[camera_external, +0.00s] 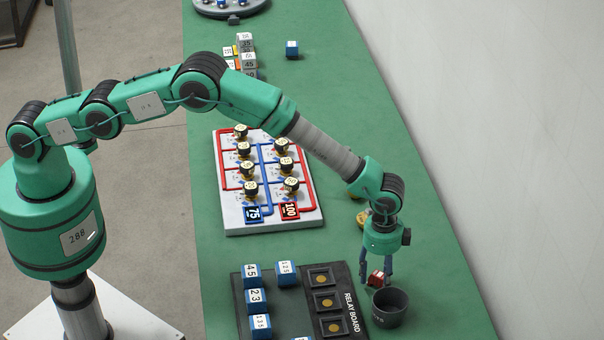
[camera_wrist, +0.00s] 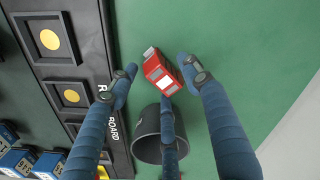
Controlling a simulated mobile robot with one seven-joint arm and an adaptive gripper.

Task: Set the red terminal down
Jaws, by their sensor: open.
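The red terminal (camera_external: 376,278) is a small red block with pale faces. It is just behind the dark cup (camera_external: 390,308), to the right of the relay board (camera_external: 246,318). In the wrist view the terminal (camera_wrist: 158,72) looks tilted and lies between my fingertips, near the cup's rim (camera_wrist: 150,150). My gripper (camera_external: 377,281) is open around it, with gaps visible beside the terminal in the wrist view (camera_wrist: 158,75). Whether its underside rests fully on the green table is hard to tell.
The relay board has several square sockets and blue numbered blocks (camera_external: 252,273). A white panel (camera_external: 232,210) with red and blue lines and several knobs stands farther back. A yellow item (camera_external: 363,219) is partly hidden behind my wrist. Green table is free on the right.

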